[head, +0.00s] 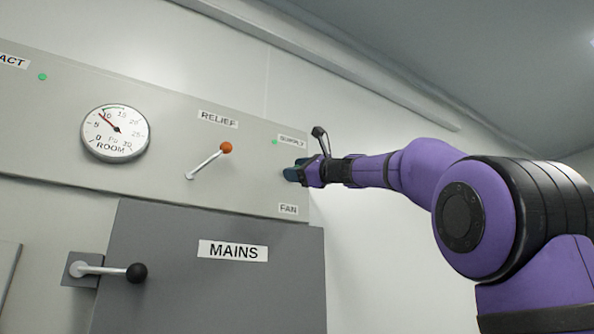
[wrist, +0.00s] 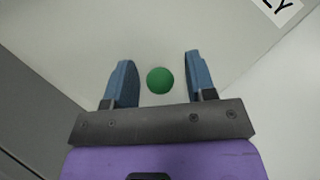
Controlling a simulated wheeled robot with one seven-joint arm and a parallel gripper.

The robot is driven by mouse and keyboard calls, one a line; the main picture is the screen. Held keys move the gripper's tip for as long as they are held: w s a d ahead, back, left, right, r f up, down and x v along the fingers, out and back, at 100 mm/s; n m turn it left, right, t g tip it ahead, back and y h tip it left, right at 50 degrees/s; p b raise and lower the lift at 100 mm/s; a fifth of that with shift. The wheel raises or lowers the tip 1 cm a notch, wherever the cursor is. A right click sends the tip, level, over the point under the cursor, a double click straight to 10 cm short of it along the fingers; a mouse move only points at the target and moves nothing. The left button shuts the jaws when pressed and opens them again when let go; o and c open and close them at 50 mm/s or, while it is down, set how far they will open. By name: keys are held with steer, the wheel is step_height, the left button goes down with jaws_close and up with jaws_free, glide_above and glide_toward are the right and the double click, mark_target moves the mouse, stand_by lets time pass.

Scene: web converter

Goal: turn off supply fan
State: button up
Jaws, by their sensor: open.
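The supply fan control sits at the right end of the grey panel, between the SUPPLY label (head: 292,141) and the FAN label (head: 288,209). In the wrist view a round green knob (wrist: 160,80) shows between the two blue fingers of my gripper (wrist: 156,82). The fingers are open, with a gap on each side of the knob. In the head view my gripper (head: 294,173) is at the panel's right end and hides the control. I cannot tell how far the fingertips are from the panel. A small green lamp (head: 275,142) is lit beside the SUPPLY label.
A RELIEF lever (head: 207,161) with an orange knob is to the left. A round ROOM gauge (head: 115,133) is further left. Below is a dark MAINS box (head: 212,285) with a black-knobbed handle (head: 112,271). The wall right of the panel is bare.

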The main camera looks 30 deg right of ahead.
steer(key=c, duration=0.9)
steer(key=shift+f, duration=0.15)
steer(key=shift+s+f+n+t+y, duration=0.2)
steer(key=shift+f+n+t+y, duration=0.4)
steer(key=shift+n+t+y, duration=0.5)
steer(key=shift+f+n+t+y, duration=0.1)
steer(key=shift+f+n+y, duration=0.15)
steer(key=shift+n+y, duration=0.55)
steer(key=shift+f+n+t+y, duration=0.1)
steer(key=shift+f+n+y, duration=0.2)
steer(key=shift+n+y, duration=0.45)
steer(key=shift+f+n+t+y, duration=0.1)
steer(key=shift+f+n+y, duration=0.15)
steer(key=shift+n+y, duration=0.5)
steer(key=shift+y, duration=0.4)
steer(key=o, duration=0.9)
